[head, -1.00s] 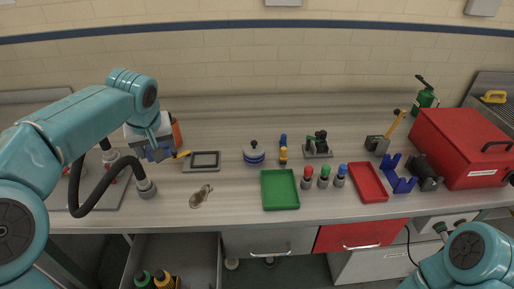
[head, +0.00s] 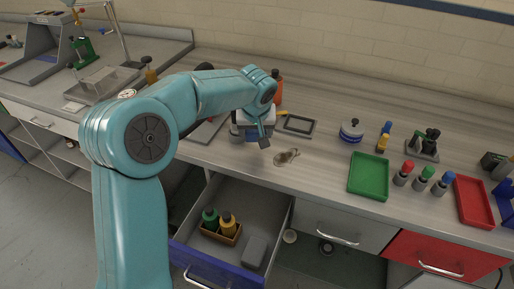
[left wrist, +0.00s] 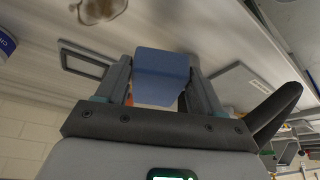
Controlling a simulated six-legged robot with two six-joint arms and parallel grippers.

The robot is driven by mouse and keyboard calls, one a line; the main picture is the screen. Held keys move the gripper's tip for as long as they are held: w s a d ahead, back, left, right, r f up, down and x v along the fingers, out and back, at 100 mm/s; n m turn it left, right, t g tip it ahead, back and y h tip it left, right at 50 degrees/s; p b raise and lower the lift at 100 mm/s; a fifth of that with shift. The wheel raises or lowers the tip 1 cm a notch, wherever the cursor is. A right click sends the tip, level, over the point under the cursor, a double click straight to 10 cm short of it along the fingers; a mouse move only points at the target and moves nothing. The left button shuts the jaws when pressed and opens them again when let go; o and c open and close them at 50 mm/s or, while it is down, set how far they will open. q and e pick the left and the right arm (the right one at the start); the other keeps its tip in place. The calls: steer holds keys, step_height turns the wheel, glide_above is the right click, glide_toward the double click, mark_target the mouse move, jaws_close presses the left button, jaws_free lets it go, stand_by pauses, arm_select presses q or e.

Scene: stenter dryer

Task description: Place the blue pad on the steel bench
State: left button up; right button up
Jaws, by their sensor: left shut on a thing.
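My left gripper (head: 264,142) reaches over the steel bench (head: 325,175) from the left, close to its front edge. In the left wrist view my left gripper (left wrist: 160,88) is shut on the blue pad (left wrist: 162,72), a small blue block with its face between the two fingers. In the head view the pad is mostly hidden by the gripper and hard to make out. The bench top lies beyond the pad in the left wrist view; I cannot tell whether the pad touches it. My right gripper is not in view.
A grey frame (head: 296,125) and a brownish metal piece (head: 286,157) lie near my gripper. A green tray (head: 369,176) and several coloured bottles stand to the right. A drawer (head: 268,212) hangs open below the bench, holding bottles and a grey block. Bare bench lies before the green tray.

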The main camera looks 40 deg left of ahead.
mark_target(256, 142)
arm_select(q)
step_height(256, 142, down, 6)
steer(key=shift+f, duration=0.2)
steer(key=shift+w+f, duration=0.15)
steer(key=shift+w, duration=0.05)
steer(key=shift+s+f+b, duration=0.15)
steer(key=shift+b, duration=0.25)
steer(key=o, duration=1)
steer(key=shift+r+p, duration=0.45)
steer(key=shift+p, duration=0.05)
steer(key=v, duration=1.1)
steer(key=shift+s+r+b, duration=0.1)
steer(key=shift+r+b, duration=0.2)
